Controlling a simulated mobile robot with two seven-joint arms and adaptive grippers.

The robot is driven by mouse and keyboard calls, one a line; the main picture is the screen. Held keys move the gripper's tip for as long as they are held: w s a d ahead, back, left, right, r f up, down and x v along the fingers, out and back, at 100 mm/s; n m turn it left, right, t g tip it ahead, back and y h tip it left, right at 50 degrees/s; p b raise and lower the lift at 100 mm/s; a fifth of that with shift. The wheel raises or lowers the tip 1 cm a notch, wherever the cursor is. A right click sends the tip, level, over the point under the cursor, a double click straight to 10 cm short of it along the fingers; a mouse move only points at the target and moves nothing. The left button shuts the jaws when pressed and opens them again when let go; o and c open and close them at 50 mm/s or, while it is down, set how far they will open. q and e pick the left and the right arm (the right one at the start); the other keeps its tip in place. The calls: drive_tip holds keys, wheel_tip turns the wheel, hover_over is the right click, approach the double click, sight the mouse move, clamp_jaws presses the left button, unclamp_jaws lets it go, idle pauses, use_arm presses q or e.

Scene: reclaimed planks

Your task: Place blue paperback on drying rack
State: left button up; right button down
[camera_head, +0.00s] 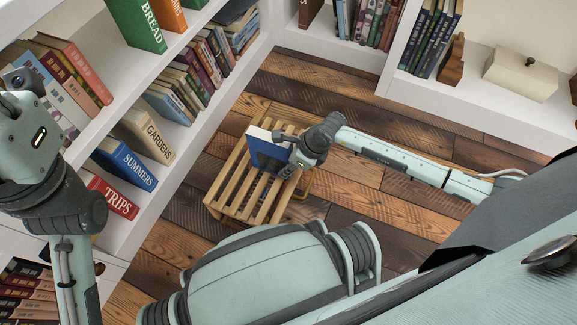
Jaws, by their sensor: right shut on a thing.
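The blue paperback (266,151) stands on edge, tilted, over the slatted wooden drying rack (240,183). Its white page edge faces up and left. My right gripper (290,152) is shut on the book's right side, and its arm reaches in from the right. Part of the book is hidden by the gripper. I cannot tell whether the book's lower edge touches the slats. My left arm shows at the left edge beside the shelves, but its fingers are not visible.
White shelves full of books line the left side, with a green BREAD book (138,24) and a red TRIPS book (110,197). More shelves along the back hold books, a cream box (521,73) and a wooden bookend (452,60). Plank floor (350,190) around the rack is clear.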

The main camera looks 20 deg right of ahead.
drive_tip(key=c, duration=1.3)
unclamp_jaws()
drive_tip(key=shift+o, duration=0.2)
